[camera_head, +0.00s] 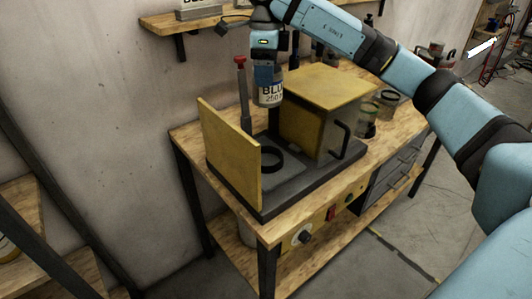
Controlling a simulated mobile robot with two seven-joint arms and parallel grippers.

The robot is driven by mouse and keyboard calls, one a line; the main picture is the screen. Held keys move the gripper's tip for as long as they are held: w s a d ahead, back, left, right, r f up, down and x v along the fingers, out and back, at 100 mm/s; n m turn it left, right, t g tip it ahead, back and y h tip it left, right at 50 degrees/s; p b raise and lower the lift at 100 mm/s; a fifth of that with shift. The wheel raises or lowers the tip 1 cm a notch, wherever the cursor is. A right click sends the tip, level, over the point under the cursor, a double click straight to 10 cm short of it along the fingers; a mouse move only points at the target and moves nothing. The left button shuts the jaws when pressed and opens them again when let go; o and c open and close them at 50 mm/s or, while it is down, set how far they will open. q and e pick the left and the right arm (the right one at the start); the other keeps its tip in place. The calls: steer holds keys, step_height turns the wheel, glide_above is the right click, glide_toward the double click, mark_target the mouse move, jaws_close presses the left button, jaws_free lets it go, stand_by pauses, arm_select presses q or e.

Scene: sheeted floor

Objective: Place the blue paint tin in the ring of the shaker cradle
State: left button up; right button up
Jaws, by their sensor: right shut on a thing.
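The blue paint tin (267,96), with a white label reading "BLU" and "250", hangs upright in the air above the shaker cradle. My right gripper (266,76) is shut on it from above. The cradle's dark ring (270,158) sits on a dark base plate (278,193) on the bench. The tin is above the ring and apart from it, set slightly towards the back. A yellow panel (229,152) stands at the left of the ring, and a yellow box (322,108) with a dark handle stands at the right. My left gripper is not in view.
A dark post with a red top (241,92) stands behind the ring. Several jars (368,118) stand on the wooden bench right of the box. A wall shelf (188,24) holds another labelled tin (197,8). Open floor lies at the right front.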

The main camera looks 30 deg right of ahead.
mark_target(266, 98)
steer(key=shift+s+a+f, duration=0.1)
steer(key=shift+s+f, duration=0.05)
steer(key=shift+f, duration=9.3)
steer(key=shift+f, duration=0.15)
steer(key=o, duration=1.4)
step_height(266, 98, up, 12)
steer(key=shift+f, duration=0.25)
steer(key=shift+r, duration=0.4)
